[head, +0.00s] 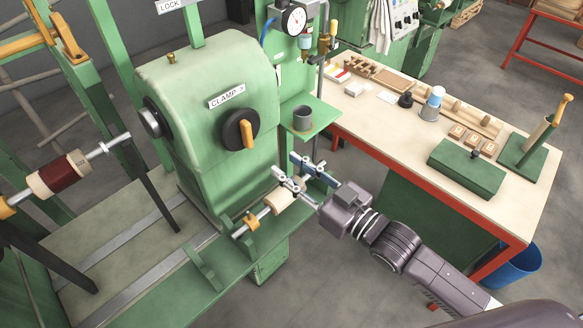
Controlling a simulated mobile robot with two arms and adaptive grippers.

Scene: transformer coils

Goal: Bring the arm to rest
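My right gripper (294,172) reaches in from the lower right. Its two fingers look spread apart, with nothing visible between them. A cream spool (280,199) sits on a metal rod just below and in front of the fingers. I cannot tell whether a finger touches it. An orange collar (251,221) is on the same rod, towards its lower left end. My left gripper is out of view.
The green machine with the CLAMP knob (240,129) stands close left of the gripper. A small green shelf holds a grey cup (303,118). A red-edged workbench (393,154) with a green box (467,168) is at right. A dark red coil (57,174) is at far left.

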